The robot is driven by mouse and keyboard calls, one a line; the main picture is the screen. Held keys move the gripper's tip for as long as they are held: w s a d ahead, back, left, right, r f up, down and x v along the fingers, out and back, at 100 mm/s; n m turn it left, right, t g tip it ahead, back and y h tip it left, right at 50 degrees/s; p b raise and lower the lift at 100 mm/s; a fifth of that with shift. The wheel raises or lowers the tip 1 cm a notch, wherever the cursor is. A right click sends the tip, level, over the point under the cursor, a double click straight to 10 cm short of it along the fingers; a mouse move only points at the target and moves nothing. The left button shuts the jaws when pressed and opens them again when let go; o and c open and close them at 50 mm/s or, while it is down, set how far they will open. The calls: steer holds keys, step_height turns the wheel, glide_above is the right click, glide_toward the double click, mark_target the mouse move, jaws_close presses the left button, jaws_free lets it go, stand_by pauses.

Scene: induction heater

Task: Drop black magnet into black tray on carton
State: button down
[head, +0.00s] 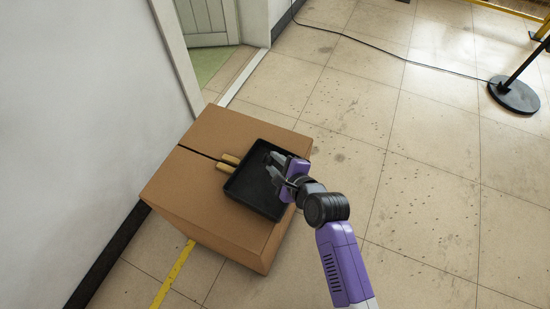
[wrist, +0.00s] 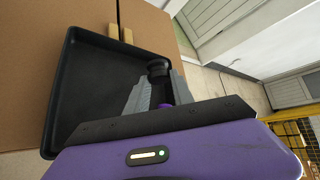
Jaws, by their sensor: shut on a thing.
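The black magnet (wrist: 158,69) is a small dark round piece held between the fingers of my gripper (wrist: 160,88) in the wrist view. In the head view my gripper (head: 272,166) is over the right part of the black tray (head: 247,200), and the magnet is hard to make out there against the tray. The tray also shows in the wrist view (wrist: 98,90), to the left of and below the fingers. It is square and shallow with a raised rim, and its visible floor is empty. It lies on the brown carton (head: 195,215).
Two tan wooden pieces (head: 228,163) lie on the carton at the tray's left edge. A white wall (head: 70,120) stands close on the left, with a doorway (head: 210,25) behind. The tiled floor to the right is open. A black stand base (head: 514,95) and cable are at the far right.

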steer(key=shift+f+b, duration=2.5)
steer(key=shift+f, duration=0.1)
steer(key=c, duration=1)
jaws_free()
steer(key=shift+a, duration=0.1)
steer(key=p+v, duration=0.2)
steer(key=v, duration=0.6)
steer(key=shift+w, duration=0.1)
